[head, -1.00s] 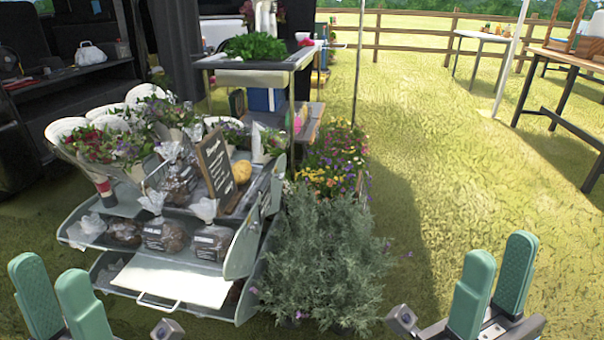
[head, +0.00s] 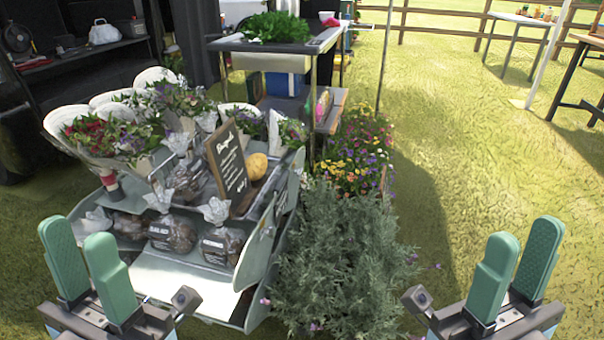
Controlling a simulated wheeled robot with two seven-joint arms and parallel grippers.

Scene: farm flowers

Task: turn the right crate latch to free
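I cannot make out a crate latch in the head view. A tiered grey metal display stand (head: 262,255) stands at left of centre, with a sloping pale front panel (head: 185,280). I cannot tell whether it is the crate with the latch. My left gripper (head: 81,232) is at the lower left, in front of the stand, its two green fingers apart and empty. My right gripper (head: 526,235) is at the lower right over grass, its green fingers also apart and empty. Neither gripper visibly touches anything.
The stand holds wrapped bouquets (head: 100,135), bagged loaves (head: 172,235) and a chalkboard sign (head: 227,165). Bushy grey-green plants (head: 340,255) and flowers (head: 355,150) fill the middle. A table with greens (head: 275,28) stands behind. Open grass (head: 470,170) lies to the right.

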